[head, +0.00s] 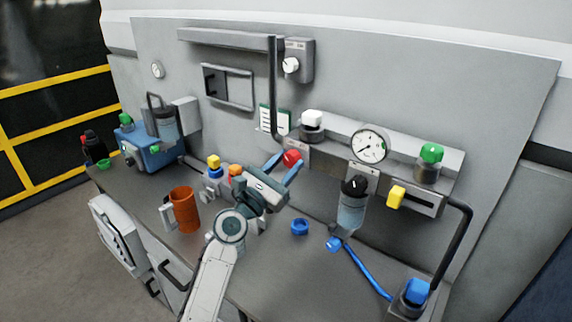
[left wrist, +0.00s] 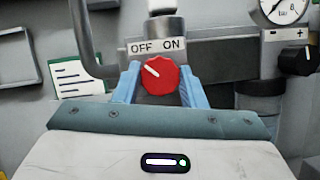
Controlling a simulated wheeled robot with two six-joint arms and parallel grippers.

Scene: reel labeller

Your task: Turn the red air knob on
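The red air knob (head: 292,157) sits on the front of the grey panel strip under a white-capped fitting. In the left wrist view the red knob (left wrist: 159,76) is round, with a white pointer line slanting up and left, toward OFF on the OFF/ON label (left wrist: 157,46) above it. My left gripper (head: 284,161) has its blue fingers apart, one on each side of the knob. In the left wrist view the fingers (left wrist: 160,84) flank the knob; whether they touch it I cannot tell. My right gripper is not in view.
A pressure gauge (head: 370,145) and a clear filter bowl (head: 351,212) are right of the knob. A black pipe (head: 274,90) runs down on its left.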

